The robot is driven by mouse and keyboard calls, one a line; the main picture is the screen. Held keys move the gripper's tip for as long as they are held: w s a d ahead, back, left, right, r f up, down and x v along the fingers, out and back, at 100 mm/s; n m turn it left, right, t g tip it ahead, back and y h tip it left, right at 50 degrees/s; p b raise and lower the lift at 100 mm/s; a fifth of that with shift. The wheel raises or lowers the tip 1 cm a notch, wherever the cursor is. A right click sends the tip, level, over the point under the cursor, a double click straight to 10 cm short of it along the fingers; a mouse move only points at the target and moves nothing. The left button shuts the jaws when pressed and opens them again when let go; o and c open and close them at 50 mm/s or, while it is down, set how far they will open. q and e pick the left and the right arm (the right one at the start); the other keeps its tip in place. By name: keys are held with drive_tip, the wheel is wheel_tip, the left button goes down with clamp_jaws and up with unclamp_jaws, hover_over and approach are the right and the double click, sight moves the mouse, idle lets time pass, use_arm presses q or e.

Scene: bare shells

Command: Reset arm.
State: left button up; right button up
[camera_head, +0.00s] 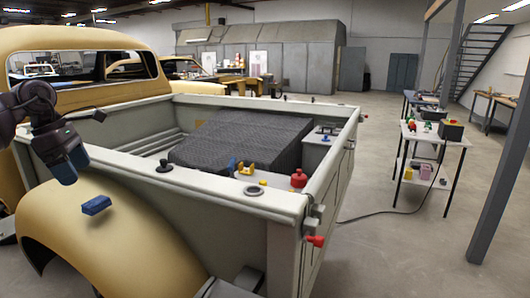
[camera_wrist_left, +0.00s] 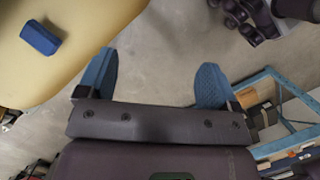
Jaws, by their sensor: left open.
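My left gripper (camera_head: 69,168) is at the left of the head view, above the yellow fender, with its blue fingers pointing down. In the left wrist view its two blue fingers (camera_wrist_left: 153,76) stand wide apart with nothing between them, over grey floor. A small blue block (camera_head: 97,205) lies on the curved yellow fender, below and slightly right of the gripper in the head view. It also shows in the left wrist view at upper left (camera_wrist_left: 40,38), apart from the fingers. My right gripper is in neither view.
The truck bed wall (camera_head: 220,192) runs right of the gripper; a dark textured cover (camera_head: 240,140) fills much of the bed. A red pot (camera_head: 299,178) and small items sit at the bed's rear corner. A table (camera_head: 440,138) stands right, with clear floor (camera_head: 390,240) before it.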

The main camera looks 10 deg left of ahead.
use_arm(q)
drive_tip(key=w+d+r+n+t+h, duration=0.2)
drive_tip(key=w+d+r+t+h, duration=0.15)
drive_tip(key=d, duration=0.25)
drive_tip(key=w+d+r+n+t+h, duration=0.3)
drive_tip(key=w+d+h, duration=0.1)
drive_tip(key=d, duration=0.2)
drive_tip(key=w+d+f+n+t+h, duration=0.25)
drive_tip(key=d+f+n+t, duration=0.55)
drive_tip(key=n, duration=0.4)
drive_tip(key=s+d+f+n+t+y, duration=0.1)
drive_tip(key=s+f+n+y, duration=0.4)
drive_tip(key=f+n, duration=0.6)
drive_tip(key=s+f+n+y, duration=0.4)
drive_tip(key=f+n, duration=0.6)
drive_tip(key=f, duration=0.2)
drive_tip(key=s+d+f+n+g+y, duration=0.2)
drive_tip(key=s+f+n+g, duration=0.3)
drive_tip(key=s+f, duration=1.6)
drive_tip(key=s+n+y, duration=0.1)
drive_tip(key=s+n, duration=0.2)
drive_tip(key=n, duration=0.1)
drive_tip(key=shift+s+d+y, duration=0.2)
drive_tip(key=shift+s+y, duration=0.1)
drive_tip(key=shift+y, duration=0.1)
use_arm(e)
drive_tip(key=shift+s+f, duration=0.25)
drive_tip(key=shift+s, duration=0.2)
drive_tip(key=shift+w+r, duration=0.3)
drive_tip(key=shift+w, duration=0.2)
